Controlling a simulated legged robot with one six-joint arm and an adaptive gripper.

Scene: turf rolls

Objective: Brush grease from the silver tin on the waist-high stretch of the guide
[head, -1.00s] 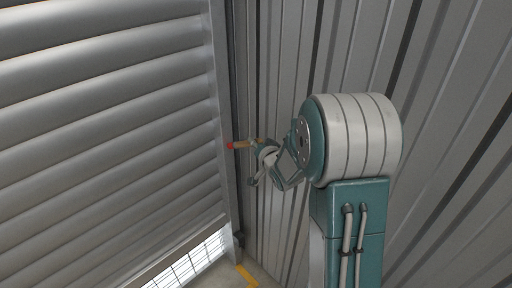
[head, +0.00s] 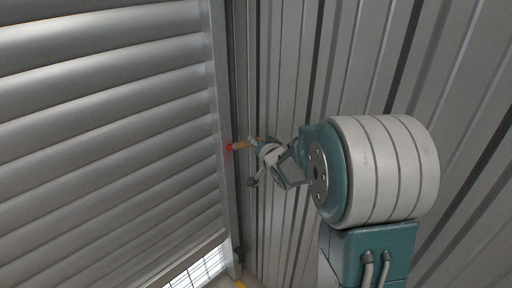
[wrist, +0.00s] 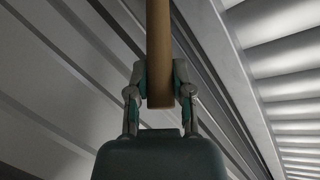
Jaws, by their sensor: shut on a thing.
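My gripper (wrist: 160,84) is shut on the wooden handle of the brush (wrist: 159,40). In the head view the brush (head: 240,146) points left from my gripper (head: 261,143), with its red end at the guide. I cannot tell whether that end touches the guide. The guide (head: 219,110) is the upright metal rail along the right edge of the roller shutter; it also shows in the wrist view (wrist: 238,75). The brush's far end is out of the wrist view. The silver tin is not in view.
The slatted shutter (head: 100,130) fills the left, with a bright barred opening (head: 203,268) below it. A ribbed metal wall (head: 285,60) stands close behind and right of my arm. A little yellow floor marking (head: 239,284) shows at the bottom.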

